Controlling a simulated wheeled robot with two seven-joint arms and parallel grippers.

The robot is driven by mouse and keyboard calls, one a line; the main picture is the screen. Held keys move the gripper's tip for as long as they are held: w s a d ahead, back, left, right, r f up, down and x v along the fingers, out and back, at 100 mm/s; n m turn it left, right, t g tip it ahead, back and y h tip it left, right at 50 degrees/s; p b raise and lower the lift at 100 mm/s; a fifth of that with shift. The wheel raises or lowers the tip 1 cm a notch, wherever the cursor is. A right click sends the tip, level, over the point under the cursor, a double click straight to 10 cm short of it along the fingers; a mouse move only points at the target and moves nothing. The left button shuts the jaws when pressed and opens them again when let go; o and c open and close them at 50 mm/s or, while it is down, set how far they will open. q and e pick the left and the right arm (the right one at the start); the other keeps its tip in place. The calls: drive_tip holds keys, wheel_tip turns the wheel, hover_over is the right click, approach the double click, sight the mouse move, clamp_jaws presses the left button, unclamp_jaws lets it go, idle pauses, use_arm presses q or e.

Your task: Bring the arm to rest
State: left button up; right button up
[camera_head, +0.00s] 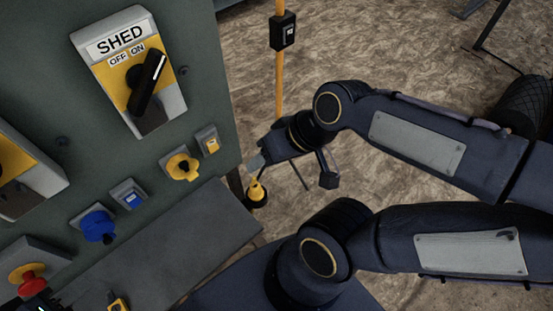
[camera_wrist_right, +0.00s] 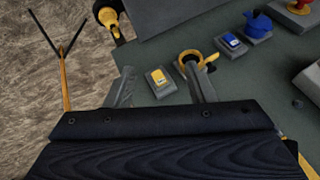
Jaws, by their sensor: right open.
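My right arm comes in from the right in the upper part of the head view. Its gripper (camera_head: 258,163) is by the right edge of the green control panel (camera_head: 205,60), with the fingers small and partly hidden. In the right wrist view my right gripper (camera_wrist_right: 158,82) is open and empty. Its two grey fingers stand apart, with a yellow push button (camera_wrist_right: 159,77) seen between them and a yellow ring-shaped switch (camera_wrist_right: 192,60) behind the right finger.
The panel holds a SHED switch (camera_head: 130,70), a blue button (camera_head: 129,193), a blue switch (camera_head: 97,225) and a red knob (camera_head: 27,276). A yellow post with a black box (camera_head: 283,31) stands behind my right arm. Bare floor lies around it.

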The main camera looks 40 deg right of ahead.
drive_tip(key=shift+s+d+r+t, duration=0.1)
drive_tip(key=shift+s+r+t, duration=0.15)
drive_tip(key=shift+s, duration=0.3)
drive_tip(key=shift+s+r+t, duration=0.15)
drive_tip(key=shift+s+r, duration=0.15)
drive_tip(key=shift+s, duration=0.2)
idle(0.6)
